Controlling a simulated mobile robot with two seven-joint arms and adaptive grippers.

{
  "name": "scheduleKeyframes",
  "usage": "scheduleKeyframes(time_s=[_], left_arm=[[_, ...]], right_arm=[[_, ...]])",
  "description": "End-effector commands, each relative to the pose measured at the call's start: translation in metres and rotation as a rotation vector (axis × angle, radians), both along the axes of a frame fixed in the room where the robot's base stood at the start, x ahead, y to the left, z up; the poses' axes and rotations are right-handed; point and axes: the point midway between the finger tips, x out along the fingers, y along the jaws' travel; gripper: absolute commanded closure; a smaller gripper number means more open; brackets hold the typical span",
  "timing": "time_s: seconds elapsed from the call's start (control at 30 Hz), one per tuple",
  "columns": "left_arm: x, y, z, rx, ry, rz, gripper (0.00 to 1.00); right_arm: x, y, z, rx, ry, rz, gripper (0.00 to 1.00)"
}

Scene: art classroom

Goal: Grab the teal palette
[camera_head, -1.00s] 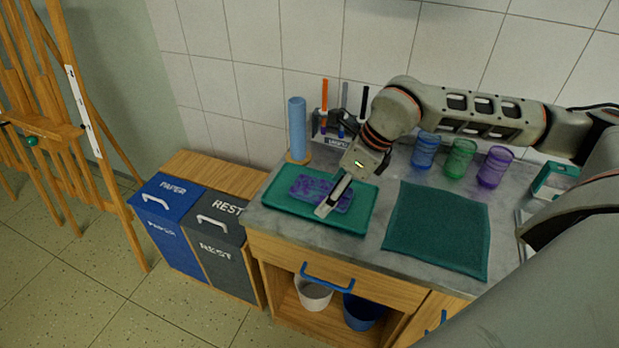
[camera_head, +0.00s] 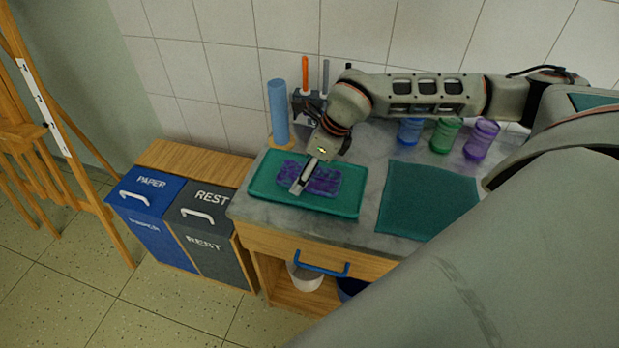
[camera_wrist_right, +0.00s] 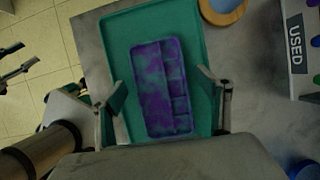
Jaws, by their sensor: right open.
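The palette (camera_head: 325,182) is mottled purple and teal-blue, with compartments along one side. It lies flat on a green-teal tray (camera_head: 347,207) on the counter. My right gripper (camera_head: 303,178) is above it and hides part of it. In the right wrist view, the open fingers of my right gripper (camera_wrist_right: 162,90) stand either side of the palette (camera_wrist_right: 153,90), with gaps and nothing held. The tray (camera_wrist_right: 117,40) extends beyond it. Dark finger-like parts at that view's left edge seem to be my left gripper (camera_wrist_right: 18,66); its opening is unclear.
A blue roll (camera_head: 278,112) on a wooden base and a pen holder (camera_head: 306,104) stand behind the tray. A dark green cloth (camera_head: 425,200) lies to the right. Blue, green and purple cups (camera_head: 481,139) stand behind it. Two bins (camera_head: 205,215) stand left of the counter.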

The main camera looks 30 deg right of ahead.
Motion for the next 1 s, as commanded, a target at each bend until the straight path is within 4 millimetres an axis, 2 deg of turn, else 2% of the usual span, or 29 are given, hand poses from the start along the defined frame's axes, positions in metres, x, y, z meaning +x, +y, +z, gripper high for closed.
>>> scheduleKeyframes(time_s=[0.27, 0.4, 0.43, 0.77, 1.0], left_arm=[[0.003, 0.0, 0.003, -0.001, -0.008, 0.001, 0.55], [0.003, 0.0, 0.003, -0.001, -0.008, 0.001, 0.55], [0.003, 0.0, 0.003, -0.001, -0.007, 0.001, 0.55], [0.0, 0.0, 0.0, 0.0, 0.0, 0.0, 0.55], [-0.001, 0.001, -0.001, 0.001, 0.002, 0.0, 0.55]], right_arm=[[0.001, 0.001, -0.003, 0.0, 0.0, 0.0, 0.24], [0.001, 0.001, -0.003, 0.0, 0.0, 0.0, 0.6], [0.001, 0.001, -0.003, 0.0, 0.0, 0.0, 0.65], [0.001, 0.001, -0.002, 0.001, -0.001, 0.0, 0.65], [0.002, 0.001, 0.014, 0.0, -0.002, -0.002, 0.65]])
